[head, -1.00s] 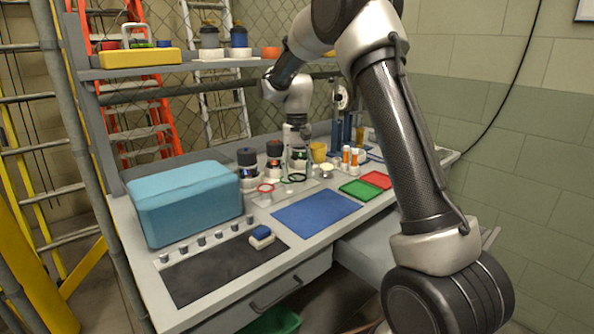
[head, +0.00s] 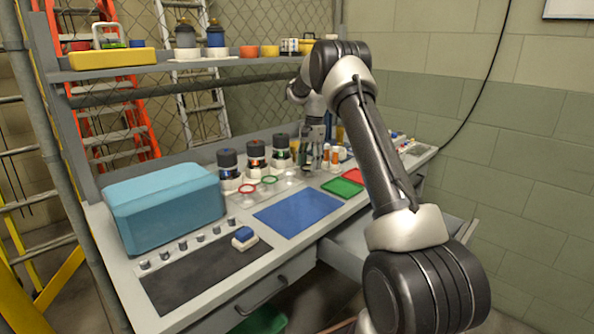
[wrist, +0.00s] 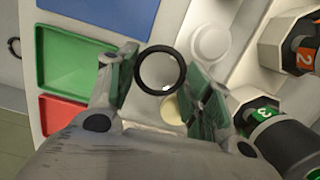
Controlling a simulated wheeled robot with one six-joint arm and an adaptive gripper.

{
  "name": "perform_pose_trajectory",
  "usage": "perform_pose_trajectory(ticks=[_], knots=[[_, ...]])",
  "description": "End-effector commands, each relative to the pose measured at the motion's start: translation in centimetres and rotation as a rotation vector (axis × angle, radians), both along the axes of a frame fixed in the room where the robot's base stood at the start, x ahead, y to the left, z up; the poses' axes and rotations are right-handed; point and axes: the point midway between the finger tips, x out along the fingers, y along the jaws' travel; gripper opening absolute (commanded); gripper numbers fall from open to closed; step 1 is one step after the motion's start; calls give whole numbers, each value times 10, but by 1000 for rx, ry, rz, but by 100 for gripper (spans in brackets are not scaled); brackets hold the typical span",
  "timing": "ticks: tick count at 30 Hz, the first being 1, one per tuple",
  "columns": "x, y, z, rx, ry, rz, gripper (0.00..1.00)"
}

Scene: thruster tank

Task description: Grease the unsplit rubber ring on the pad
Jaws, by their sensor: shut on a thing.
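In the wrist view a black rubber ring (wrist: 160,70) sits between the fingertips of my gripper (wrist: 158,78), which is shut on it. I see no split in the visible rim. A cream round surface (wrist: 170,107) lies below it, partly hidden by the right finger; I cannot tell what it is. In the head view my gripper (head: 312,160) hangs low over the bench, right of the jars, and the held ring is too small to make out. A red ring (head: 247,188) and a green-looking ring (head: 269,180) lie in front of the jars.
Three dark-capped jars (head: 256,153) stand left of my gripper; two show close in the wrist view. Orange-capped bottles (head: 334,157) stand close on its right. Green (head: 342,188) and red trays and a blue mat (head: 298,213) lie in front. A teal box (head: 165,205) stands left.

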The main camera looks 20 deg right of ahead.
Motion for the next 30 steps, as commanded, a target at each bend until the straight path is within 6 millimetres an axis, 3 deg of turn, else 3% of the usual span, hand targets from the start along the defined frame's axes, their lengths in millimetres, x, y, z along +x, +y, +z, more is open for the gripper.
perform_pose_trajectory(ticks=[3,8,12,15,23,30], knots=[[27,-25,7,0,-4,-339,41],[54,-34,28,1,-5,-754,41],[64,-35,45,1,0,-1035,41],[62,-34,45,0,2,-1175,41],[62,-34,41,0,2,-1301,41],[62,-34,22,-1,4,-1301,41]])
